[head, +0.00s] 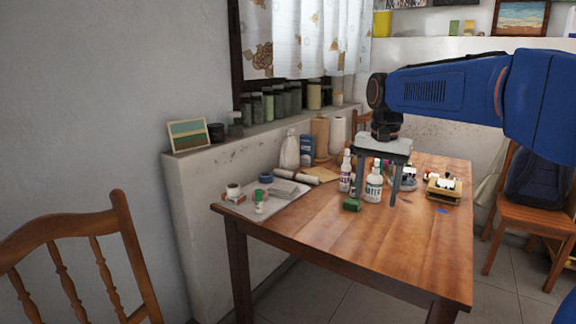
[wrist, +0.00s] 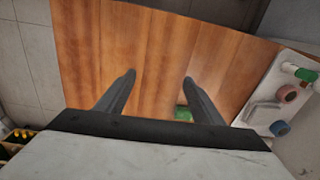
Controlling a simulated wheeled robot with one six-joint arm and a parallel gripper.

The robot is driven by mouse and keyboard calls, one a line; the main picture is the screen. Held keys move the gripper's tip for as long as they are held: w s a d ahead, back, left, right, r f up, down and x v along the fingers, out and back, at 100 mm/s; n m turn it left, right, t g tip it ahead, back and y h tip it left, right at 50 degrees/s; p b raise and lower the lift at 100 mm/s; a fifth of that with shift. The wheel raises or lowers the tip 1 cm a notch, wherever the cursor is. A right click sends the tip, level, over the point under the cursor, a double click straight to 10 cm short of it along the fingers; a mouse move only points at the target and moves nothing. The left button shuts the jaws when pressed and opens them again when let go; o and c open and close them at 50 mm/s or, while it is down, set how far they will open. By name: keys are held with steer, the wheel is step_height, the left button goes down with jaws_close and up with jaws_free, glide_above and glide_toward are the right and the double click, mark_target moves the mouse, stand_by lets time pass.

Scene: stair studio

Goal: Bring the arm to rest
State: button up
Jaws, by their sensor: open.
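My gripper (head: 374,200) hangs from my blue arm over the wooden table (head: 425,255), with its fingers pointing down. In the wrist view my gripper (wrist: 157,92) is open, and only bare wood shows between the fingertips. White bottles (head: 373,186) stand close to the fingers in the head view; I cannot tell whether they touch. A small green block (head: 351,205) lies on the table near the left finger, and a green thing (wrist: 183,113) shows partly behind a finger in the wrist view.
A white tray (head: 236,211) with small items is at the table's left end. A wooden holder (head: 443,188) stands to the right. Jars line the ledge behind. Chairs stand at the left (head: 85,240) and right. The table's front right is clear.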

steer(key=s+d+f+n+t, duration=0.1)
steer(key=s+d+f+n, duration=0.1)
steer(key=s+f, duration=0.3)
steer(key=s+d+f+n+t, duration=0.2)
steer(key=s+f, duration=0.3)
steer(key=s, duration=0.9)
steer(key=s+d+f+n+t, duration=0.1)
steer(key=s+d+f+n, duration=0.1)
steer(key=s+f, duration=0.4)
steer(key=s, duration=0.4)
steer(key=shift+s, duration=0.2)
